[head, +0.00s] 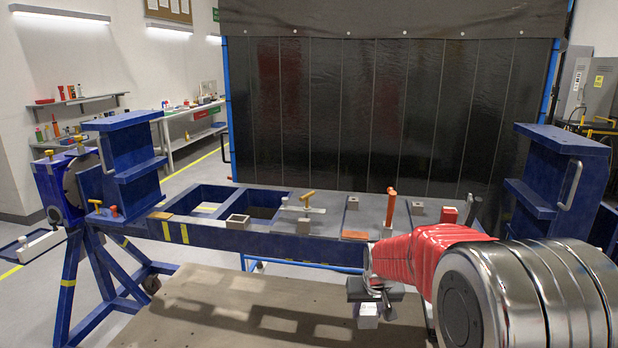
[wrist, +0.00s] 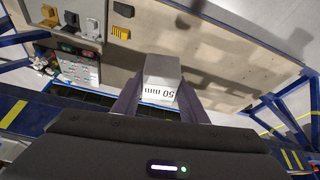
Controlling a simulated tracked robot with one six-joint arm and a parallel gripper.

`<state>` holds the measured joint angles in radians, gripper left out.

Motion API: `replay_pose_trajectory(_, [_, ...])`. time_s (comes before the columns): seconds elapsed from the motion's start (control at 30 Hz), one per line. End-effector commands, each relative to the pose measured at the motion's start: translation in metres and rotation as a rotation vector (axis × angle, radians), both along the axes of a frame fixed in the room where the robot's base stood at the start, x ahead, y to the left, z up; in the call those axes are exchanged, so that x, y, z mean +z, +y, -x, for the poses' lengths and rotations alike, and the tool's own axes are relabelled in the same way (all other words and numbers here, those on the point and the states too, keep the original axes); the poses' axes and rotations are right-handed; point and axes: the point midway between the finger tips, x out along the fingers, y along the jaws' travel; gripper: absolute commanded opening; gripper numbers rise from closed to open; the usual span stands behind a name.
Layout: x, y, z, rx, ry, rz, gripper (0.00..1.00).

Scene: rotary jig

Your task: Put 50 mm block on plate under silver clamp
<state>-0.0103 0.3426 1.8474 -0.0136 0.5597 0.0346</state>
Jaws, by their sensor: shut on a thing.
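My gripper (head: 372,292) is shut on a pale grey block marked "50 mm" (wrist: 162,78). The block also shows in the head view (head: 367,316), hanging below the jaws in front of the blue jig frame, lower than its top. In the wrist view my two fingers (wrist: 160,98) lie along its left and right sides. A clamp with a pale silver arm and a yellow-orange handle (head: 305,208) stands on the frame's top, left of my gripper and farther back. A small block-like piece sits below it; the plate there is too small to make out clearly.
The blue frame (head: 215,237) spans the middle, with tall blue end brackets at left (head: 125,165) and right (head: 555,175). A red-handled clamp (head: 391,207) stands upright on the frame near my arm.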

Motion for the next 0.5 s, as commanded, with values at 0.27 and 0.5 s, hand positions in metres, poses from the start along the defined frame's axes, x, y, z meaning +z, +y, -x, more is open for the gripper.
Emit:
replay_pose_trajectory(0.27, [-0.024, -0.004, 0.052, 0.01, -0.002, 0.002, 0.04])
replay_pose_trajectory(0.5, [-0.032, -0.005, 0.069, 0.014, -0.003, 0.003, 0.04])
